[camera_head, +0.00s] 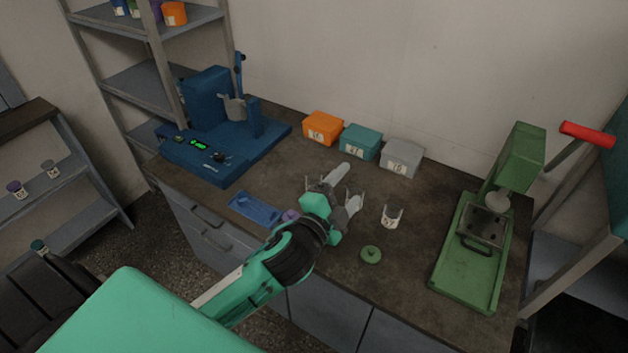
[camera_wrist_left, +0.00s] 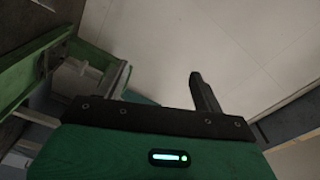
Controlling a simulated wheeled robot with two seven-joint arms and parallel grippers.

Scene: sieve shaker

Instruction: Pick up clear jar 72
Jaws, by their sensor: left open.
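A clear jar (camera_head: 391,215) with a small white label stands upright on the dark worktop, just right of my left gripper. Its number is too small to read surely. Parts of other clear containers (camera_head: 309,184) show around the gripper, partly hidden by it. My left gripper (camera_head: 349,189) is open above the middle of the worktop, apart from the labelled jar. In the left wrist view the two fingers (camera_wrist_left: 162,82) are spread with no jar between them. My right gripper is not in view.
A green lid (camera_head: 371,254) lies in front of the jar. Orange (camera_head: 323,128), teal (camera_head: 361,142) and grey (camera_head: 402,158) boxes line the wall. A blue machine (camera_head: 213,130) stands left, a green press (camera_head: 480,240) right. A blue tray (camera_head: 254,208) lies near the front edge.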

